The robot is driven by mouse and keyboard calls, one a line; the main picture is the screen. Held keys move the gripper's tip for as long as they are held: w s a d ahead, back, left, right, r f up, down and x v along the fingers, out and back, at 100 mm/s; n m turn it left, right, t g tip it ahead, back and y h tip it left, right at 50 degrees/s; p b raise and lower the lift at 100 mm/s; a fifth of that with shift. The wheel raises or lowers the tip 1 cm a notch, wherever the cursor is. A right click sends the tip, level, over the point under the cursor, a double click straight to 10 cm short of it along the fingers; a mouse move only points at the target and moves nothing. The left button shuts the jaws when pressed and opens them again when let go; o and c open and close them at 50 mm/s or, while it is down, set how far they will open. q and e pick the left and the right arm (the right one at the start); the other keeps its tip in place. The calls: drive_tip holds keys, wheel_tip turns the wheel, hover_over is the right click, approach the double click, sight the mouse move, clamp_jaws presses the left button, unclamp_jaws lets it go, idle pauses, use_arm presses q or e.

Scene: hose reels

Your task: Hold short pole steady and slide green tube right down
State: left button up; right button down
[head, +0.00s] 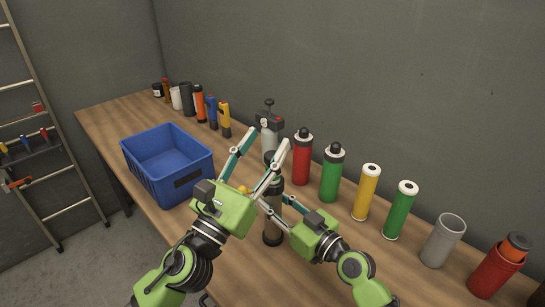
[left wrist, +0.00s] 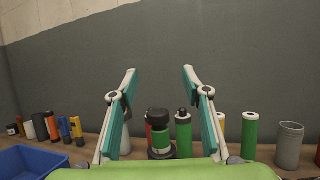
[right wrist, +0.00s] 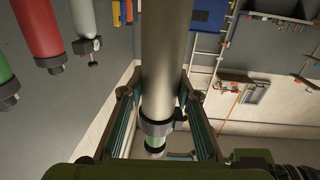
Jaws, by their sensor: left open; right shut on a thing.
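The short pole (head: 272,232) is a grey-olive upright cylinder on the bench; it fills the middle of the right wrist view (right wrist: 165,50). My right gripper (head: 275,203) is shut around it, just below its dark collar (right wrist: 157,128). The green tube (left wrist: 160,139) shows in the left wrist view between a dark cap and a dark ring, seemingly upright at the pole's top. In the head view my left arm mostly covers it. How deep it sits I cannot tell. My left gripper (head: 268,136) is open and empty, with its fingers pointing up and away near the tube.
A blue crate (head: 187,186) stands left on the wooden bench. Red (head: 303,160), green (head: 331,175) and yellow (head: 366,194) cylinders, another green one (head: 400,212) and a grey cup (head: 443,240) line the wall.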

use_arm(q)
drive_tip(key=s+d+f+n+g+y, duration=0.1)
drive_tip(key=s+f+n+y, duration=0.55)
drive_tip(key=y, duration=0.45)
drive_tip(key=shift+m, duration=0.35)
drive_tip(key=w, duration=0.7)
drive_tip(key=w+d, duration=0.1)
drive_tip(key=w, duration=0.3)
drive_tip(key=shift+w+r, duration=0.3)
